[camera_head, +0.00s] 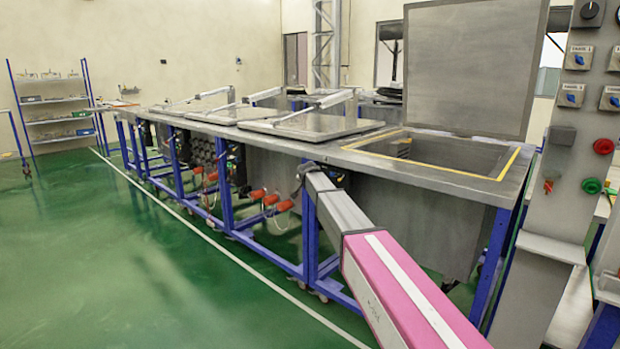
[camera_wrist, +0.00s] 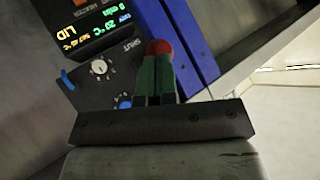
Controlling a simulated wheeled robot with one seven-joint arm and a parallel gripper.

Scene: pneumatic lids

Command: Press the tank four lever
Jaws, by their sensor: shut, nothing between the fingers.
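In the wrist view my gripper (camera_wrist: 156,66) is shut, with its green fingers together and nothing held between them. A red ball knob (camera_wrist: 158,46) shows right at the fingertips; I cannot tell whether they touch. It looks like the end of a lever, whose shaft is hidden. A dark control panel (camera_wrist: 100,68) with a lit display reading LID is beside the fingers on the left. In the head view my arm reaches to the front of the tank bench (camera_head: 240,136), and my gripper is too small and dark to make out. No tank number is legible.
The nearest tank (camera_head: 480,155) is open, its lid (camera_head: 470,65) raised upright. Farther lids (camera_head: 310,122) lie closed. Several orange-red handles (camera_head: 283,205) hang along the front. A grey control post (camera_head: 565,150) stands at right. The green floor (camera_head: 140,260) at left is clear.

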